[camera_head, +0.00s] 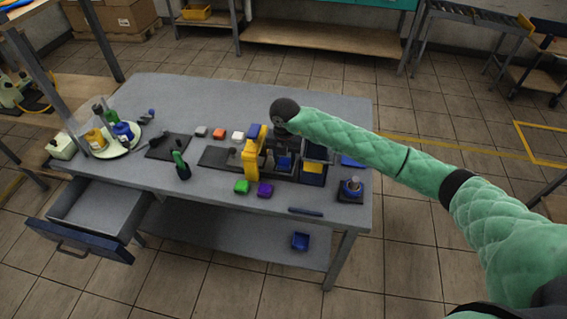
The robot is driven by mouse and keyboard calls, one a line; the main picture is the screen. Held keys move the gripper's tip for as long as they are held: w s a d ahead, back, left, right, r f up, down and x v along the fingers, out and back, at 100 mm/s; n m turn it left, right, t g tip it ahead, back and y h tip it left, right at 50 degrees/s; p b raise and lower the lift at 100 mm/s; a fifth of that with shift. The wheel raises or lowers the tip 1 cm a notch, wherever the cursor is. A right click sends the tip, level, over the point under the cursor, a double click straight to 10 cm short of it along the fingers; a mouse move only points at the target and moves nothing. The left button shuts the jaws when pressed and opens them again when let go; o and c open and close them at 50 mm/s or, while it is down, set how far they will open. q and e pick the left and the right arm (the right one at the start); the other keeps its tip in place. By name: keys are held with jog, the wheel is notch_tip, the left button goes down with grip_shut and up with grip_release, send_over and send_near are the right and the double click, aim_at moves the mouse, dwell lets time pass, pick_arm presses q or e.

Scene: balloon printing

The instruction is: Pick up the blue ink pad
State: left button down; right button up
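A small blue block, which looks like the blue ink pad (254,130), lies on the table at the right end of a back row of coloured pads, just behind a yellow upright device (252,155). My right arm reaches in from the right over the table. My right gripper (284,132) points down just to the right of the blue pad, close to it in the picture. Its fingers are small and dark against the equipment, so I cannot see whether they are apart or hold anything. My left gripper is out of view.
Grey, orange and white pads (237,136) line up left of the blue one. Green (242,186) and purple (265,190) pads lie in front. A plate with bottles (121,137) stands at the left. A drawer (90,222) is open. The table's back left is clear.

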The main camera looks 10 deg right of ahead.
jog(key=c, duration=0.3)
jog(key=shift+r, duration=0.65)
dwell(0.6)
jog(key=shift+r+p, duration=0.95)
jog(key=shift+r, duration=2.15)
